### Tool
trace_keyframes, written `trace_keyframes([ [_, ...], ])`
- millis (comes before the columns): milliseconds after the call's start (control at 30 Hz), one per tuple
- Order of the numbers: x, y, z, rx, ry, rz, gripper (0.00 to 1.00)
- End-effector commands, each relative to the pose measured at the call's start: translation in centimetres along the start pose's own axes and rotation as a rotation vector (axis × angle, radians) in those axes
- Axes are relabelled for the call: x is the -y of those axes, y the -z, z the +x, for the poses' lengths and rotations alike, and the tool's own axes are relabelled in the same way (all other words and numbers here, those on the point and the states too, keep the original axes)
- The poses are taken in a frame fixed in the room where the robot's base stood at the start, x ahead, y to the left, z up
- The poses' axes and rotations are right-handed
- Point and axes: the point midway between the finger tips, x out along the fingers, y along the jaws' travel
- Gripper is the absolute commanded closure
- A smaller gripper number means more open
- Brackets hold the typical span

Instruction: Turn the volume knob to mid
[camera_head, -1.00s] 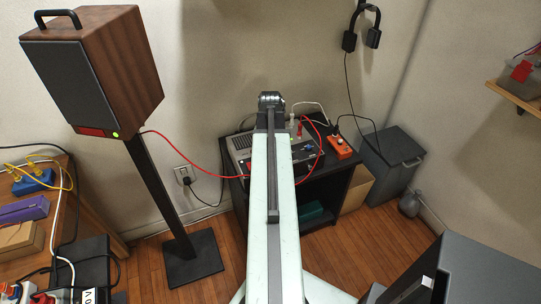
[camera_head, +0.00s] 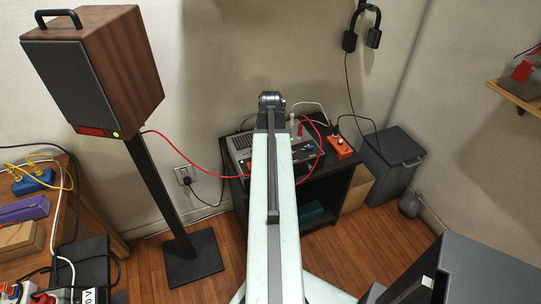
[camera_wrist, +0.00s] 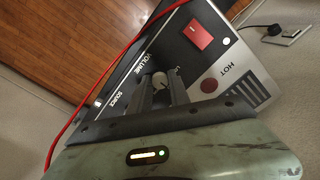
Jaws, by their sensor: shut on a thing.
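In the head view my arm covers the gripper and the knob.
In the wrist view a red switch (camera_wrist: 199,35) and a grille marked HOT lie close to the gripper. A red cable (camera_wrist: 113,68) runs along the panel. In the head view a speaker (camera_head: 92,70) stands left and an orange box (camera_head: 341,147) sits right of my arm.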

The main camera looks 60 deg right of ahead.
Motion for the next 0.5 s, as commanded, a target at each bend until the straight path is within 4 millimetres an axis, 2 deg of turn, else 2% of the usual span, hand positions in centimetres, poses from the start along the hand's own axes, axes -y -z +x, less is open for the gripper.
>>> trace_keyframes([
  [33, 0.0, -0.03, 0.01, 0.001, 0.0, 0.0, 0.69],
  [100, 0.0, -0.02, 0.01, 0.001, 0.0, 0.0, 0.55],
  [367, -0.03, 0.0, -0.01, 0.0, 0.0, 0.0, 0.55],
  [500, -0.04, 0.01, -0.66, 0.0, 0.0, 0.0, 0.55],
])
